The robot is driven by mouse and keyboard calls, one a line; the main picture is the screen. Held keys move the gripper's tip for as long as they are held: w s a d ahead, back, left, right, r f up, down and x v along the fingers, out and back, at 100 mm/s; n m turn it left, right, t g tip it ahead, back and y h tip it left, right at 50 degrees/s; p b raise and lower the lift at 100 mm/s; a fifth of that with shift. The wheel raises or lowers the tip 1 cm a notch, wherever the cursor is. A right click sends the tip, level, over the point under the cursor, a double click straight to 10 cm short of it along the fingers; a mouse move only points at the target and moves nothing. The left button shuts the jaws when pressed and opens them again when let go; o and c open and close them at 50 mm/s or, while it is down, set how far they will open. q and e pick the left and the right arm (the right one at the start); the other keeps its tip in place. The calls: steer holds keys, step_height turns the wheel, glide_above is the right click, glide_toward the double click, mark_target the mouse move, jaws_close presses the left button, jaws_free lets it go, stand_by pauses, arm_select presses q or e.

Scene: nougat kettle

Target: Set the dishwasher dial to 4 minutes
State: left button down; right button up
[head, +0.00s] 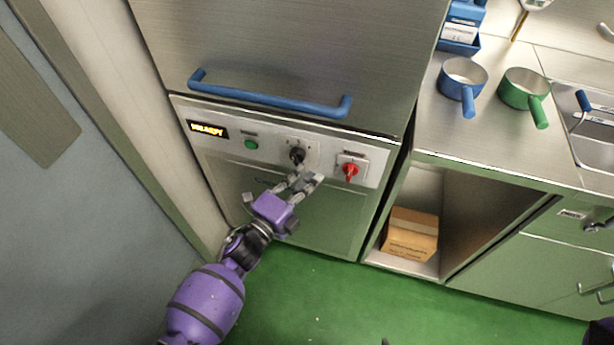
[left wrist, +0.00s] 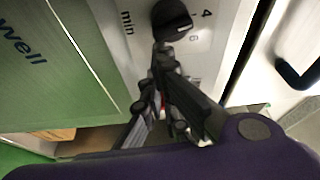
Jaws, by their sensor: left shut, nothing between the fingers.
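The dishwasher (head: 230,185) stands at the left of the head view, with a control panel below its blue handle bar (head: 270,98). The black dial (head: 297,155) sits in the middle of the panel. In the left wrist view the dial (left wrist: 172,20) shows with the marks 4, 6 and "min" around it; which mark it points to is hard to tell. My left gripper (head: 308,180) is shut and empty, its fingertips just below and to the right of the dial in the head view. I cannot tell whether they touch it. My right gripper is not in view.
A red switch (head: 350,170) is right of the dial and a green button (head: 251,144) left of it. A lit display (head: 207,129) is further left. Blue (head: 463,78) and green (head: 524,90) pans stand on the counter. A cardboard box (head: 410,234) sits in the open shelf.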

arm_select(q)
steer(key=shift+a+f+m, duration=0.1)
steer(key=shift+f+m, duration=0.1)
steer(key=shift+m, duration=0.3)
stand_by(0.6)
stand_by(0.5)
